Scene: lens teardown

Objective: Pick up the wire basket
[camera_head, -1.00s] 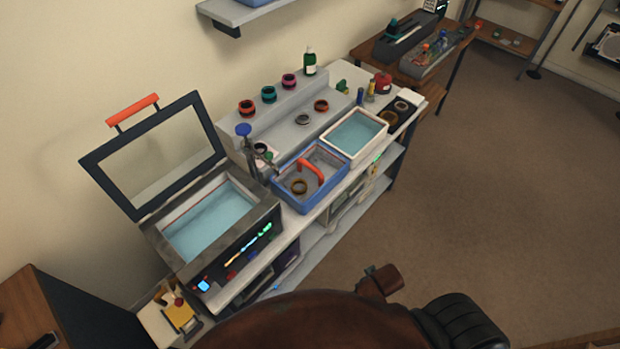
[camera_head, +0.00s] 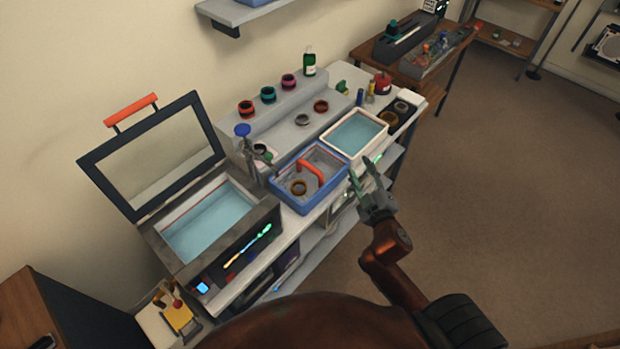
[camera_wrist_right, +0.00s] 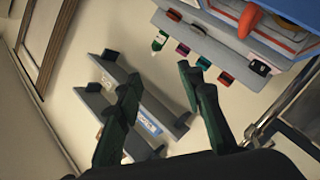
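A red handle end and a blue edge show at the top right there, probably the basket. My left gripper is not in view.
An open-lidded tank of blue liquid (camera_head: 247,218) stands left of the basket. A white tray of blue liquid (camera_head: 377,150) stands right of it. A tap-like stand with a blue knob (camera_head: 243,130) rises behind. Coloured rings sit on the rear step. Floor at right is clear.

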